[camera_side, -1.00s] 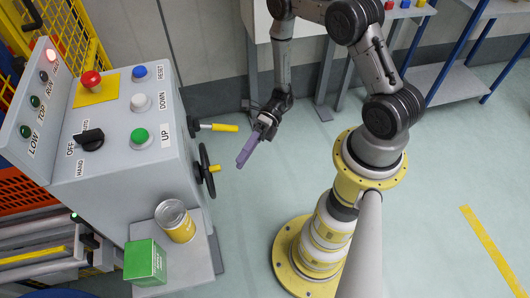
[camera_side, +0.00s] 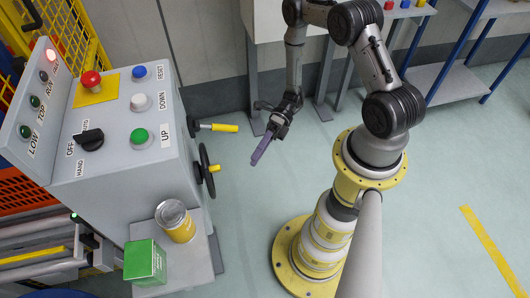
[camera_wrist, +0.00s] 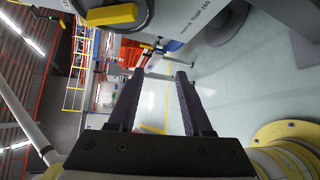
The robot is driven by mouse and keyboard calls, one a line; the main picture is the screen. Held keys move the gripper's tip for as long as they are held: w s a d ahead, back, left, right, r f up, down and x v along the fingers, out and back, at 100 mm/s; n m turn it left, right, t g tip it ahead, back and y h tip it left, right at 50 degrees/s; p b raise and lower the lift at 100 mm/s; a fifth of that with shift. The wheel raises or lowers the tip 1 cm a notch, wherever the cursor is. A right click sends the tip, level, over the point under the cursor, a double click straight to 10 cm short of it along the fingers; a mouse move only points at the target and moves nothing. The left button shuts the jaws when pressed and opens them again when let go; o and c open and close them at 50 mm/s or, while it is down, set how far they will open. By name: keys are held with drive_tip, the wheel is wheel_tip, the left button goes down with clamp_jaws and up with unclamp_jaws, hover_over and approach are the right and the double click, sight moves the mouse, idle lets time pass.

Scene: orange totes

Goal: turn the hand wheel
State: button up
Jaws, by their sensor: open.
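The hand wheel (camera_side: 204,158) is on the right side of the grey control cabinet, seen nearly edge-on in the side view. It has a black rim and a short yellow handle (camera_side: 214,168) pointing right. My gripper (camera_side: 256,161) is right of the wheel, apart from it, with its purple fingers pointing down and left. In the wrist view my gripper (camera_wrist: 160,72) shows two separated dark fingers with nothing between them. A yellow grip (camera_wrist: 112,14) with dark parts shows at the top left there; I cannot tell whether it belongs to the wheel or the lever.
A lever with a yellow grip (camera_side: 224,128) sticks out of the cabinet (camera_side: 120,190) just above the wheel. A can (camera_side: 176,222) and a green box (camera_side: 145,262) stand on a low grey shelf below.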

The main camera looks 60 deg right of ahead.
drive_tip(key=shift+s+d+f, duration=0.25)
drive_tip(key=shift+d+f, duration=0.3)
drive_tip(key=shift+d, duration=0.15)
drive_tip(key=shift+s+d+f, duration=0.2)
drive_tip(key=shift+d+f, duration=0.35)
drive_tip(key=shift+d, duration=0.15)
drive_tip(key=v, duration=1.3)
drive_tip(key=shift+d, duration=0.4)
drive_tip(key=m+t+h, duration=0.3)
drive_tip(key=m+t, duration=0.9)
drive_tip(key=m, duration=1.1)
approach(213, 169)
drive_tip(key=s+d+f, duration=0.3)
drive_tip(key=d+f, duration=0.1)
drive_tip(key=d, duration=0.2)
drive_tip(key=x, duration=1.3)
drive_tip(key=shift+w+r, duration=0.15)
drive_tip(key=shift+w, duration=0.05)
drive_tip(key=shift+c, duration=0.3)
